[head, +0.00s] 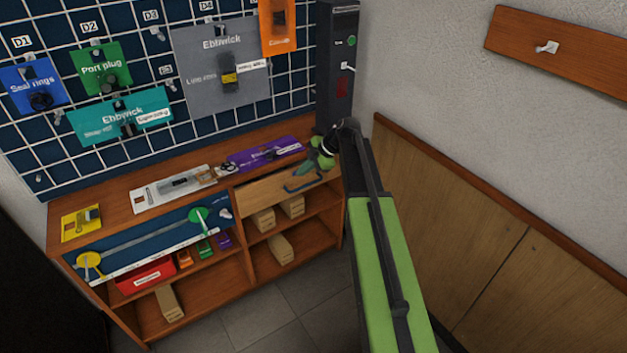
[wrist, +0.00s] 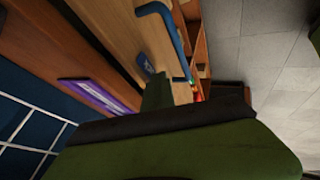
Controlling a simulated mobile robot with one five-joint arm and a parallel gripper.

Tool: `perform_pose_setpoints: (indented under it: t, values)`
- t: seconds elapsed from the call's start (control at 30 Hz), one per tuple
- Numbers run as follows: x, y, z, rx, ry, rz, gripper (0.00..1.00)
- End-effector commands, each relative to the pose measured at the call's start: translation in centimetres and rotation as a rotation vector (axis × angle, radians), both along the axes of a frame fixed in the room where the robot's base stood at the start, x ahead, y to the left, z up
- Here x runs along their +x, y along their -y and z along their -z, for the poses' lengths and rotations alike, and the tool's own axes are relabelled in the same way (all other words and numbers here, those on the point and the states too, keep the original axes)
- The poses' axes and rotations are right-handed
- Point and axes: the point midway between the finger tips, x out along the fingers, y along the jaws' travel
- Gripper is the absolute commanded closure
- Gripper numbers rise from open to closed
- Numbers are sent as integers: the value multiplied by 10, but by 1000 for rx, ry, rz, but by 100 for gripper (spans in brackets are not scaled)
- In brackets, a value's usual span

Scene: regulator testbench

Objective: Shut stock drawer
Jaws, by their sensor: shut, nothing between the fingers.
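The stock drawer (head: 256,192) is a light wood front with a blue bar handle (head: 300,184), at the upper right of the wooden cabinet. The same front (wrist: 122,28) and handle (wrist: 168,30) show sideways in the wrist view. My green gripper (head: 308,168) is shut and empty, at the right part of the drawer front, close beside the handle. In the wrist view my gripper's finger (wrist: 157,92) reaches to the wood near one handle end; I cannot tell if it touches. Any gap behind the front is hard to see.
A purple card (head: 265,152) and a white card (head: 172,188) lie on the cabinet top. Open shelves below hold several cardboard boxes (head: 281,248) and a red box (head: 146,276). A dark column (head: 338,70) stands by the right wall. The tiled floor (head: 280,320) in front is clear.

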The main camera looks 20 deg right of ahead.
Motion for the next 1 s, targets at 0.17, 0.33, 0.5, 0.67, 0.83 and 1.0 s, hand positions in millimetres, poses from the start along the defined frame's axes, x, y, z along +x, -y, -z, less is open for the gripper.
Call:
perform_pose_setpoints:
  t: [0.17, 0.33, 0.5, 0.67, 0.83, 1.0]
  values:
    - [21, -2, 0, -1, 0, 2, 100]
    - [28, -4, 0, -1, 1, 3, 100]
    - [30, -5, 0, 0, 5, 5, 100]
    - [31, -5, -1, 2, 6, 5, 100]
    - [28, -5, -1, 4, 6, 4, 100]
    - [6, 0, -1, 1, 0, 0, 100]
